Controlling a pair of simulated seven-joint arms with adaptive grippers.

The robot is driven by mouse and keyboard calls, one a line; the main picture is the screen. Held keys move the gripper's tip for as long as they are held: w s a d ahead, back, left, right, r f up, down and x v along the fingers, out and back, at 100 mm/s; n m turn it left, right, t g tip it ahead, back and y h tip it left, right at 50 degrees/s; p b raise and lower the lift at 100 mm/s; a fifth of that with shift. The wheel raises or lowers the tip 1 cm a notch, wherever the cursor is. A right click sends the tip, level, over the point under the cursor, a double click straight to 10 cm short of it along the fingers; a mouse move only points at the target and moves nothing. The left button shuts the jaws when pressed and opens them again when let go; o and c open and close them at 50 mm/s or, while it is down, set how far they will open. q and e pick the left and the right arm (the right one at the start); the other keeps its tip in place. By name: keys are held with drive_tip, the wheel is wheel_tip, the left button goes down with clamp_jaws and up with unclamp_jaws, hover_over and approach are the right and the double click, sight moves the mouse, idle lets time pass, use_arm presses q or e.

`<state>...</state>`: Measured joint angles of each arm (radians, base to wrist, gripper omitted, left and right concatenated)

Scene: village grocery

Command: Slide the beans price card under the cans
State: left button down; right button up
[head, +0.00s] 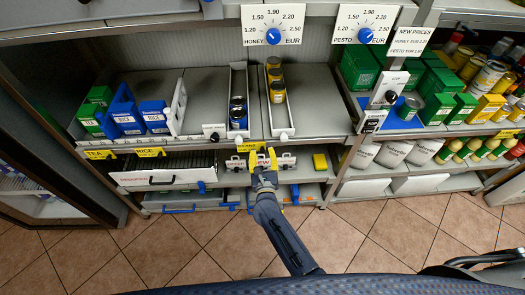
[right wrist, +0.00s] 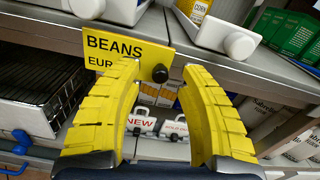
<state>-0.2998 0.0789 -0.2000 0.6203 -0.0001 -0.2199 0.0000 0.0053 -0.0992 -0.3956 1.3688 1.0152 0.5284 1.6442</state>
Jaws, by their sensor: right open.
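The beans price card (right wrist: 112,48) is yellow with black "BEANS EUR" lettering; in the head view it shows as a yellow strip (head: 250,145) at the shelf's front edge. A black knob (right wrist: 160,73) sits at its right end. My right gripper (head: 262,158) is open just in front of the card. In the right wrist view, the gripper's (right wrist: 165,80) left finger overlaps the card's lower right part, and the knob shows between the fingers. My left gripper is out of view.
The shelf edge also carries rice (head: 150,152) and tea (head: 101,154) cards. Blue packs (head: 124,117) stand at left. Two dials, honey (head: 273,36) and pesto (head: 365,35), hang above. A wire-topped drawer (head: 165,178) and small "NEW" sign (right wrist: 141,122) are below.

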drive_tip(key=shift+w, duration=0.9)
drive_tip(key=shift+c, duration=0.2)
clamp_jaws()
